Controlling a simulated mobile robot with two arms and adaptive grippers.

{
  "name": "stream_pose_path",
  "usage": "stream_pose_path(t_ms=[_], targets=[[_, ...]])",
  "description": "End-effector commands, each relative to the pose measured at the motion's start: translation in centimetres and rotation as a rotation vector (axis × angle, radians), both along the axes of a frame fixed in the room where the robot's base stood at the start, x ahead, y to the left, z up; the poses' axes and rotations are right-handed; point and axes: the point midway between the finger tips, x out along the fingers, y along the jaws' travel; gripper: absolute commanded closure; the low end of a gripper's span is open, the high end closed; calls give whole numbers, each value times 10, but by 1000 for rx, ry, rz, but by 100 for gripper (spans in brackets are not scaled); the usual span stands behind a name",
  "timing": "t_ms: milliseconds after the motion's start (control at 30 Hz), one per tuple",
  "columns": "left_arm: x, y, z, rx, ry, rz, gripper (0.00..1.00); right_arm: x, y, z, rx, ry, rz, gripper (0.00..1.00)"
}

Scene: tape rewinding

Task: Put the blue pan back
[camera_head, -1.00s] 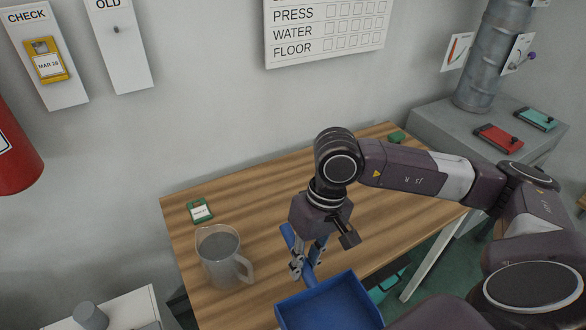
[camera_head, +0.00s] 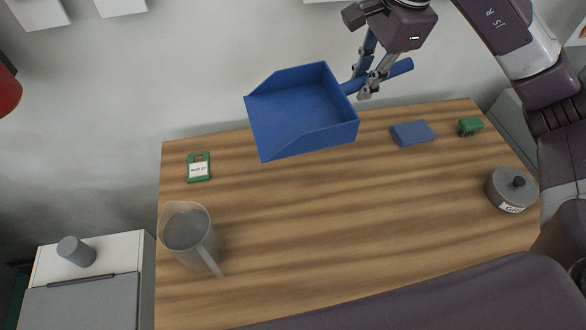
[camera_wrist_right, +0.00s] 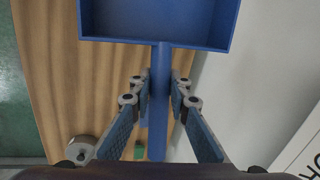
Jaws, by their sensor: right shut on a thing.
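The blue pan (camera_head: 300,112) is an open dustpan with a straight handle. In the head view it is in the air over the back of the wooden table, its open side toward the left. My right gripper (camera_head: 366,84) is shut on its handle, and the handle's end sticks out to the right of the fingers. In the right wrist view the handle (camera_wrist_right: 160,100) runs between the two fingers, and the pan's tray (camera_wrist_right: 160,18) is at the top. My left gripper is not in view.
The wooden table (camera_head: 330,240) bears a clear jug (camera_head: 188,232), a green tag (camera_head: 199,168), a blue block (camera_head: 412,133), a green block (camera_head: 470,126) and a grey lidded pot (camera_head: 511,189). The table's middle is clear. A white cabinet (camera_head: 130,250) stands at left; the wall is behind.

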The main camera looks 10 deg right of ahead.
Motion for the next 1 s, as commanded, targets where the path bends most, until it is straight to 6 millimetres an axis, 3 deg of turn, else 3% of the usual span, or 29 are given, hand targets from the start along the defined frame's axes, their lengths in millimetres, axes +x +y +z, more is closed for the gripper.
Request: stream_pose_path(t_ms=[100, 167, 267, 500, 800, 1000], targets=[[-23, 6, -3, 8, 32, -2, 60, 4, -2, 3, 0, 2, -59, 100], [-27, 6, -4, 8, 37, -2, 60, 4, -2, -1, 1, 5, -69, 100], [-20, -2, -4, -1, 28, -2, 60, 3, -2, -16, 2, 8, -72, 100], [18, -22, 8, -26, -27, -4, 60, 3, -2, -69, 2, 10, -72, 100], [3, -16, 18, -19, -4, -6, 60, 3, -3, -137, 3, 9, -72, 100], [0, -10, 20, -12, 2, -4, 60, 5, -3, -155, 3, 4, -71, 100]])
